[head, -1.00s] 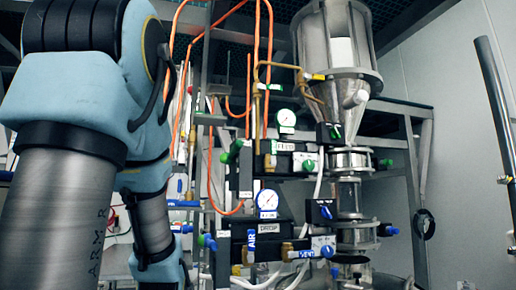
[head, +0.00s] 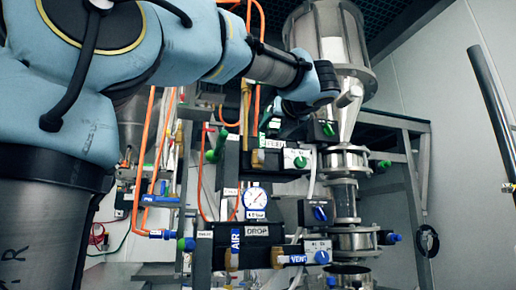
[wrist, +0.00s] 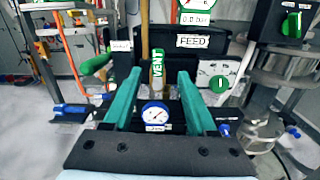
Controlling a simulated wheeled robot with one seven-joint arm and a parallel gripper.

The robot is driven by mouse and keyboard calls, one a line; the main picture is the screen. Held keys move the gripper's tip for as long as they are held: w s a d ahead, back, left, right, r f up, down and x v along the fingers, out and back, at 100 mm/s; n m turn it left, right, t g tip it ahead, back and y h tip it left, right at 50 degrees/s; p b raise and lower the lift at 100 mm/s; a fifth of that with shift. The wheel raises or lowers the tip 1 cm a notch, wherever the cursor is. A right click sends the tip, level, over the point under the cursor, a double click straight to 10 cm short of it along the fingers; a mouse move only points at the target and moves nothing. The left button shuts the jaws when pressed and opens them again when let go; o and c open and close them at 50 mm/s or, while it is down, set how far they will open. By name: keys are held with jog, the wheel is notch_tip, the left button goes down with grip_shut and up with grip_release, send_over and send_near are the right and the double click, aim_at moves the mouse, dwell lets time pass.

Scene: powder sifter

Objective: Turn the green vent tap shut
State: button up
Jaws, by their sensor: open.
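A round green tap knob (head: 300,162) sits on a white plate at the right end of the upper black panel. It also shows in the wrist view (wrist: 219,84), just right of the right finger. A green VENT label (wrist: 157,65) stands on a pipe between the fingers in the wrist view. My gripper (wrist: 158,75) is open and empty, its two green fingers spread on either side of that label. In the head view my gripper (head: 272,120) is above the upper panel and partly hidden by my arm. I see no contact with the knob.
A FEED panel (wrist: 197,41) lies ahead of the fingers. A green handle (head: 221,140) sticks out to the left. Another green knob on a dark box (head: 328,128) is beside the hopper cone. Below are a blue-rimmed gauge (head: 256,197) and a blue VENT knob (head: 323,257).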

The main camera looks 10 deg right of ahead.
aim_at(262, 136)
jog(key=shift+n, duration=0.4)
jog(key=w+p, duration=0.1)
jog(key=w, duration=0.2)
jog(key=w+a+p, duration=0.1)
jog(key=w+p, duration=0.1)
jog(key=w, duration=0.2)
jog(key=w+p, duration=0.1)
jog(key=w, duration=0.2)
jog(key=shift+w+a, duration=0.15)
jog(key=shift+a, duration=0.15)
grip_shut()
dwell(0.7)
